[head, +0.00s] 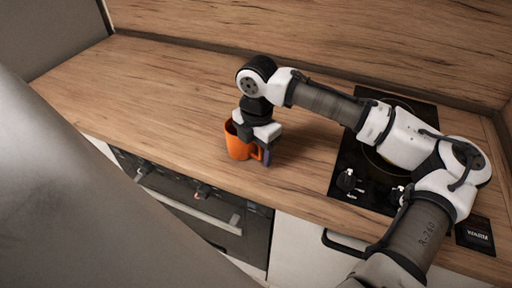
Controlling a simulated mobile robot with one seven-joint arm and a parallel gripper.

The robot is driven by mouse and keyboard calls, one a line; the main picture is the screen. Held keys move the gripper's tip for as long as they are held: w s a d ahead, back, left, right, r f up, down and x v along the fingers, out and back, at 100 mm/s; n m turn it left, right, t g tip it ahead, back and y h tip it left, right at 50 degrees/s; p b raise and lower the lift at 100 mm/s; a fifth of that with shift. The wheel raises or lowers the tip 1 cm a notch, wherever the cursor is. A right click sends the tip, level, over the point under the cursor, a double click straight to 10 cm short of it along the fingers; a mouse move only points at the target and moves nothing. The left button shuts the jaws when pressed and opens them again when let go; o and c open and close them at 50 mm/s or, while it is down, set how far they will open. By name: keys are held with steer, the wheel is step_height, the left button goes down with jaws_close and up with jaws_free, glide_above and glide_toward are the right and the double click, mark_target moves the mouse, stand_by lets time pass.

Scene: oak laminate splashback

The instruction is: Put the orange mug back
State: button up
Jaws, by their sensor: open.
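The orange mug (238,146) stands upright on the wooden worktop, near its front edge and left of the hob. Its handle is on its right side. My gripper (262,148) points down at the right of the mug, by the handle. Its jaws are open. Part of the mug's rim and back is hidden behind my gripper, and I cannot tell whether a finger touches the mug.
A black hob (350,160) with knobs is set into the worktop at the right, partly under my arm. An oven (190,200) with a bar handle is below the front edge. The worktop (140,85) is clear at the left. A wooden splashback (330,35) closes the back.

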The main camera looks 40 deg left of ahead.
step_height(320, 180, up, 12)
steer(key=shift+d+r+b, duration=0.1)
steer(key=shift+r+b, duration=0.1)
steer(key=shift+b, duration=0.85)
stand_by(0.8)
steer(key=shift+s, duration=0.1)
steer(key=shift+s+a, duration=0.2)
steer(key=shift+a, duration=0.3)
